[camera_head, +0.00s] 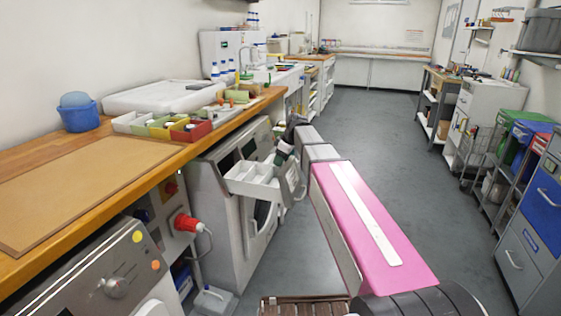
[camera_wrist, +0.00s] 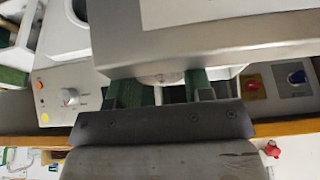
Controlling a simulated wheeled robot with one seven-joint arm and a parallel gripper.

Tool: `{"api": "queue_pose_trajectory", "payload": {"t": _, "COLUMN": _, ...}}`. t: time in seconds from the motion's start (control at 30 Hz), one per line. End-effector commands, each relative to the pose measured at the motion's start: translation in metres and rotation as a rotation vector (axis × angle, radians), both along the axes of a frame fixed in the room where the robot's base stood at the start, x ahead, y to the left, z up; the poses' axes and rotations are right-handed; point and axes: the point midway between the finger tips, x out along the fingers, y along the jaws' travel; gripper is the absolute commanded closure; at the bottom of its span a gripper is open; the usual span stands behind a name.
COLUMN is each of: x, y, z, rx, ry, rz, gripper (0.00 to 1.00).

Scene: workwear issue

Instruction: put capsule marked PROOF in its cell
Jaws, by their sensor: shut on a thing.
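My gripper (camera_head: 284,150) is at the top of the pulled-out white drawer (camera_head: 252,184), by its front panel, in the head view. The drawer is split into open cells. In the wrist view my gripper (camera_wrist: 165,90) has its green fingers a little apart, shut on a small pale thing (camera_wrist: 160,79), seemingly the capsule. Most of it is hidden by the fingers and the silver-grey panel close in front, so no PROOF marking can be read. I cannot tell whether it touches the drawer. The cells' labels cannot be read.
The drawer sticks out of a grey machine (camera_head: 213,200) under the wooden counter (camera_head: 95,207). White, yellow-green and red bins (camera_head: 190,133) stand on the counter with small items inside. A red plug (camera_head: 188,223) juts out at the left. The floor (camera_head: 385,130) beyond is clear.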

Motion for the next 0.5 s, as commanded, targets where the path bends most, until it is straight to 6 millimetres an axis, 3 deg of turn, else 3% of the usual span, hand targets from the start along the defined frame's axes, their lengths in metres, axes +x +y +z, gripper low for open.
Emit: {"api": "queue_pose_trajectory", "payload": {"t": 0.5, "x": -0.0001, "y": 0.0, "z": -0.0112, "rx": 0.0, "ry": 0.0, "rz": 0.0, "gripper": 0.8}}
